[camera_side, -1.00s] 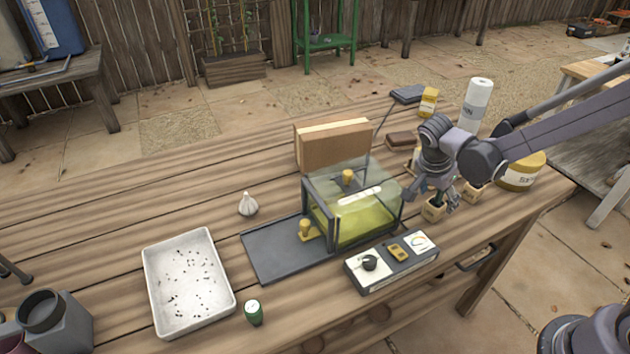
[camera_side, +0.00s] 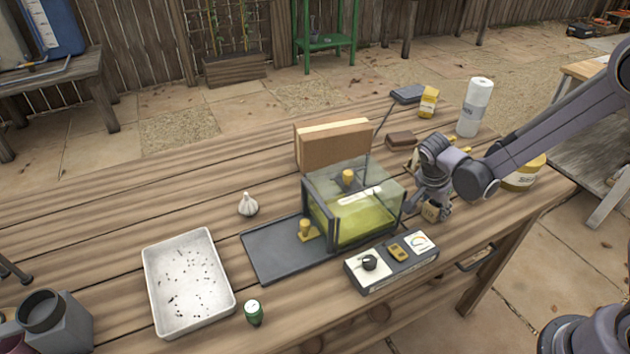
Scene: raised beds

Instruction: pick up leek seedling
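A small tan wooden pot (camera_side: 431,213) stands on the table to the right of the glass tank. Green leaves showed above it earlier, but the seedling itself is now hidden behind my gripper. My gripper (camera_side: 431,208) points down at this pot, with its fingers low around it. The view is too small to tell whether the fingers touch or press on anything.
The glass tank (camera_side: 362,218) with yellow-green contents stands close to the left of my gripper. A control box (camera_side: 392,262) lies in front. A yellow tub (camera_side: 523,174) is at the right.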

